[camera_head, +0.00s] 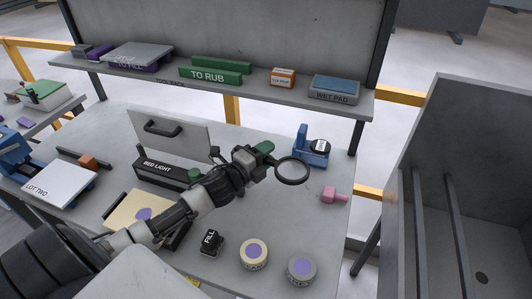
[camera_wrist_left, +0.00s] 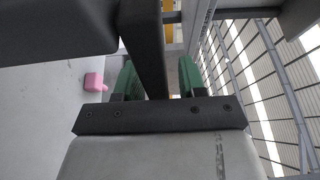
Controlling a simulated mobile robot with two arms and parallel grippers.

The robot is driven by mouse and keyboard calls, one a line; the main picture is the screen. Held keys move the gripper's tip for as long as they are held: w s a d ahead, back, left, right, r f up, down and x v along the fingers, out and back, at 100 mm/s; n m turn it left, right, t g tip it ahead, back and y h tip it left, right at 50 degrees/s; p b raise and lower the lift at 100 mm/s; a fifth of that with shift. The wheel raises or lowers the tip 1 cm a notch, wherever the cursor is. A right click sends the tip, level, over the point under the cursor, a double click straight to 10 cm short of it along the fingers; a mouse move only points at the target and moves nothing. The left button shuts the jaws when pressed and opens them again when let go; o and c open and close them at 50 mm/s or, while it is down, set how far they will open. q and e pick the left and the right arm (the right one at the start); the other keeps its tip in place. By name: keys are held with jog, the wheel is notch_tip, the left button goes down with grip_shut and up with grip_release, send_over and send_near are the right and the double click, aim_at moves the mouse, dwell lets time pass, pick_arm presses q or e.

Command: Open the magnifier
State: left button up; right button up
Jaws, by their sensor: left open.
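The magnifier (camera_head: 292,184) shows in the head view as a dark round ring just right of my left gripper, over the right part of the slab. My left gripper (camera_head: 265,152) reaches in from the left, its green fingertips beside the ring. In the left wrist view my two green fingers (camera_wrist_left: 158,80) stand apart, with a dark bar (camera_wrist_left: 145,45) passing between them; I cannot tell whether they touch it. The magnifier's base and hinge are hidden or unclear behind my wrist. My right gripper is not in view.
A blue stand (camera_head: 312,158) with a dark roll is behind the ring. A pink block (camera_head: 328,195) lies to its right. Two round tins (camera_head: 253,254) and a black PILL box (camera_head: 211,241) are nearer. A shelf (camera_head: 215,84) spans the back.

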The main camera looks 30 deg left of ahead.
pick_arm(q)
jog(key=shift+c, duration=0.6)
grip_shut()
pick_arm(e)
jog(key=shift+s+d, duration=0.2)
pick_arm(q)
jog(key=shift+s, duration=0.1)
